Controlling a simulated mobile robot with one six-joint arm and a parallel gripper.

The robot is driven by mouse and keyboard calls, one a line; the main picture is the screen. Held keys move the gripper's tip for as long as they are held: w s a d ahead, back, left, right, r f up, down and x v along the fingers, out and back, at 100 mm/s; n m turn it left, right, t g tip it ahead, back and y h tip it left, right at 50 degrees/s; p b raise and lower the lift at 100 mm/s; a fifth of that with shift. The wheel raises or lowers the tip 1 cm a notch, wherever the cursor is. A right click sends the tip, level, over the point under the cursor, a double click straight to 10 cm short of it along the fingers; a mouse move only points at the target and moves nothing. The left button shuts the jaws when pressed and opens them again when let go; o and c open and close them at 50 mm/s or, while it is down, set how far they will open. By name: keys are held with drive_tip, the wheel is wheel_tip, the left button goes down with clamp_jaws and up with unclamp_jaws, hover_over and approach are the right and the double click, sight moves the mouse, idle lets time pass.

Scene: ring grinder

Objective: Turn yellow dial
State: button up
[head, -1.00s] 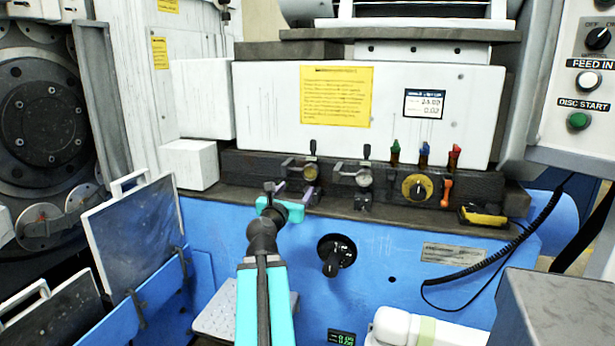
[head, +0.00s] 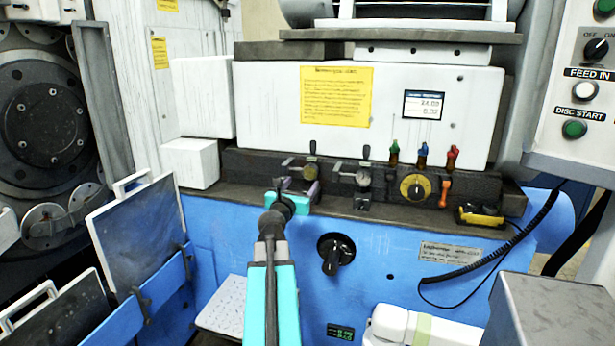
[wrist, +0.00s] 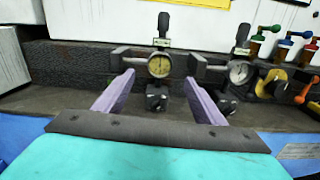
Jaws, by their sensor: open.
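The yellow dial (head: 415,187) is a round yellow ring with a black centre on the dark block, right of two small gauges. It also shows at the right of the wrist view (wrist: 271,83), partly cut by other parts. My gripper (head: 300,187) has purple fingers and is to the left of the dial, clear of it. In the wrist view my gripper (wrist: 160,80) is open, with its fingertips on either side of the left gauge (wrist: 159,65), which has a yellowish face. I cannot tell whether the fingers touch it. Nothing is held.
The right gauge (head: 362,179) stands between my gripper and the dial. Small bottles with green, blue and red tops (head: 423,156) and an orange lever (head: 445,190) are close to the dial. A black knob (head: 336,254) is on the blue front. A yellow-black tool (head: 480,215) lies at right.

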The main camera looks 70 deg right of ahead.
sight(310, 173)
drive_tip(key=shift+w+d, duration=0.15)
drive_tip(key=shift+d, duration=1.9)
drive_tip(key=shift+w+d, duration=0.1)
drive_tip(key=shift+d, duration=1.9)
drive_tip(key=c, duration=1.1)
